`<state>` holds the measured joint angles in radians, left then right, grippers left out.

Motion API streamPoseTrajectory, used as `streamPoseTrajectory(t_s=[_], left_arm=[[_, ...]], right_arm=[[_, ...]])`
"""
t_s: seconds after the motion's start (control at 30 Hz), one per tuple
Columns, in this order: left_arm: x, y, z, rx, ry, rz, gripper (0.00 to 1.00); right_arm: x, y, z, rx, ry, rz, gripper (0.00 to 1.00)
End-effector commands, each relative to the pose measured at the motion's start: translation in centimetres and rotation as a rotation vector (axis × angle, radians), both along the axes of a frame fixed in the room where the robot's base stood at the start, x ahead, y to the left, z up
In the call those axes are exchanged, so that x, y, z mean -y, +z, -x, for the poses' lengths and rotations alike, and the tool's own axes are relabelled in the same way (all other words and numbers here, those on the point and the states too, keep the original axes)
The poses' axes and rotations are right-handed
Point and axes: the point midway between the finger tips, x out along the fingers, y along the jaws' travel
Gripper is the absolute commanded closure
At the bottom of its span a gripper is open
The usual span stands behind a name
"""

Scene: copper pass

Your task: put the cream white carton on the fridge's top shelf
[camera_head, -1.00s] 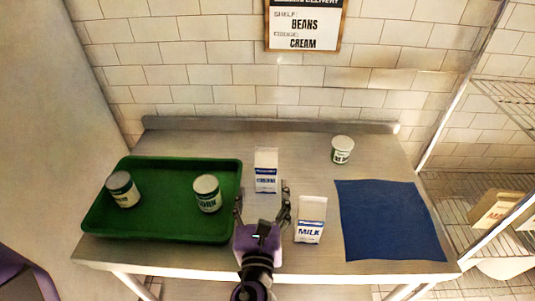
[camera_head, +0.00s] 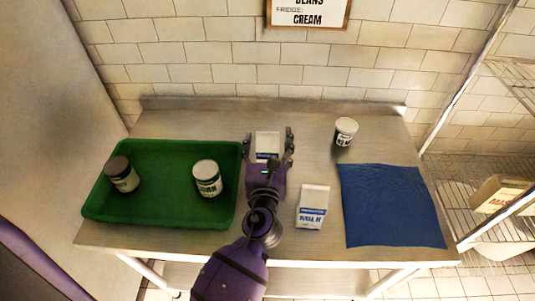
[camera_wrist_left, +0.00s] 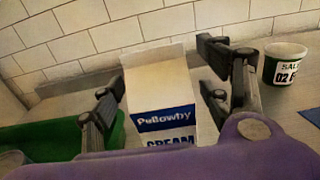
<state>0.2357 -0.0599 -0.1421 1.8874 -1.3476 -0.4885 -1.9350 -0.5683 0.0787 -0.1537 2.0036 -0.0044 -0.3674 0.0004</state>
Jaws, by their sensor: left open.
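The cream white carton (camera_head: 267,142) stands upright on the metal table, right of the green tray. In the left wrist view the carton (camera_wrist_left: 163,97) shows a blue band and the word CREAM, partly cut off by my gripper's body. My left gripper (camera_head: 268,138) is open, with one finger on each side of the carton. In the left wrist view the fingers (camera_wrist_left: 165,95) appear apart from the carton's sides. The fridge and its top shelf are not clearly identifiable. My right gripper is not in view.
A milk carton (camera_head: 312,207) stands right of my left arm. The green tray (camera_head: 150,158) holds two cans (camera_head: 121,174) (camera_head: 207,179). A white tub (camera_head: 345,131) stands at the back right, near a blue mat (camera_head: 392,206). A wire rack (camera_head: 450,165) stands at the right.

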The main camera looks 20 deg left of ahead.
Motion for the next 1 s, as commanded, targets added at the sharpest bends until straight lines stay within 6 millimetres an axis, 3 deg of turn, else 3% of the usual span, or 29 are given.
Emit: streamPoseTrajectory(t_s=[0.17,0.7,1.0], left_arm=[[0.0,-0.1,0.0,-0.001,0.000,0.000,0.30],[0.0,-0.1,0.0,-0.001,0.001,0.000,0.99],[0.0,0.1,0.0,0.002,0.000,0.000,1.00]], right_arm=[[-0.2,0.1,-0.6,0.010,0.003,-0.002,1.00],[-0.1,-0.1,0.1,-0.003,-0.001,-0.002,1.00],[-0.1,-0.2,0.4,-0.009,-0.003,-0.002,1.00]])
